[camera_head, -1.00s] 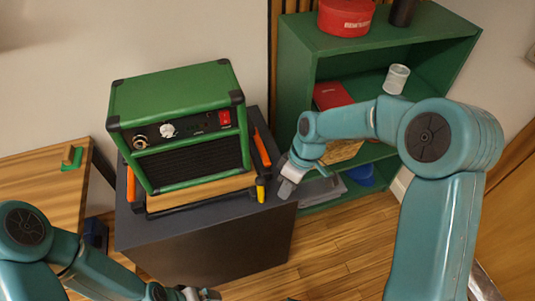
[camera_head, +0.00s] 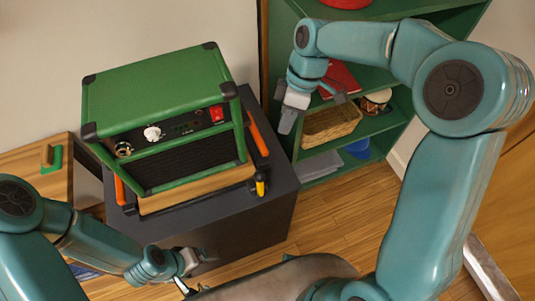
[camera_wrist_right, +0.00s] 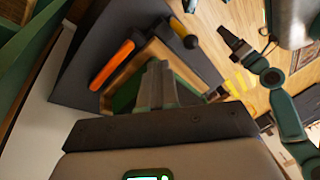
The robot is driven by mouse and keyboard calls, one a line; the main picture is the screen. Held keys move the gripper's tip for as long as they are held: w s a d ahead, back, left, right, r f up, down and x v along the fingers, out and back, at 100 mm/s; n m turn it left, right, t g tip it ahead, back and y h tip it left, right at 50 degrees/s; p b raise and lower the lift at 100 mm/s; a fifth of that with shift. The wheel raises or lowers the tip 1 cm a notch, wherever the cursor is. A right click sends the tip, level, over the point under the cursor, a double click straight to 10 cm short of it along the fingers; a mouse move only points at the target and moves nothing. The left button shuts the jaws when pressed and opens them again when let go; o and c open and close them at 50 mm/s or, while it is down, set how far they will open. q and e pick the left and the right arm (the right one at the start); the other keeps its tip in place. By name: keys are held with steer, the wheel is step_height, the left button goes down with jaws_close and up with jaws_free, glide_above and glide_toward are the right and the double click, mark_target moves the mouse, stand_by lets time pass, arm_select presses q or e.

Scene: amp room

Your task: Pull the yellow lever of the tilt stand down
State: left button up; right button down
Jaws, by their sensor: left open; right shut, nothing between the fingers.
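The yellow lever (camera_head: 261,188) is at the front right corner of the tilt stand, with a black part at its top. The stand's wooden board (camera_head: 198,191) carries the green amplifier (camera_head: 160,88), on a dark grey box. My right gripper (camera_head: 287,120) is shut and empty, pointing down, to the right of the amplifier and above and apart from the lever. My left gripper (camera_head: 194,262) is open, low in front of the box.
Orange handles (camera_head: 257,136) flank the amplifier; one also shows in the right wrist view (camera_wrist_right: 112,65). A green shelf (camera_head: 385,130) with a basket (camera_head: 330,126) stands behind my right gripper. A wooden table (camera_head: 35,165) is at the left. Floor is clear right of the box.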

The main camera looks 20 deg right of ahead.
arm_select(q)
steer(key=shift+s+r+p, duration=0.1)
steer(key=shift+r+p, duration=0.25)
steer(key=shift+p, duration=0.05)
arm_select(e)
steer(key=s+a+f, duration=0.3)
steer(key=a+f, duration=0.2)
steer(key=f, duration=0.4)
steer(key=shift+a, duration=0.35)
arm_select(q)
steer(key=shift+a, duration=0.1)
arm_select(e)
steer(key=shift+s, duration=0.1)
arm_select(q)
steer(key=shift+s+f, duration=0.1)
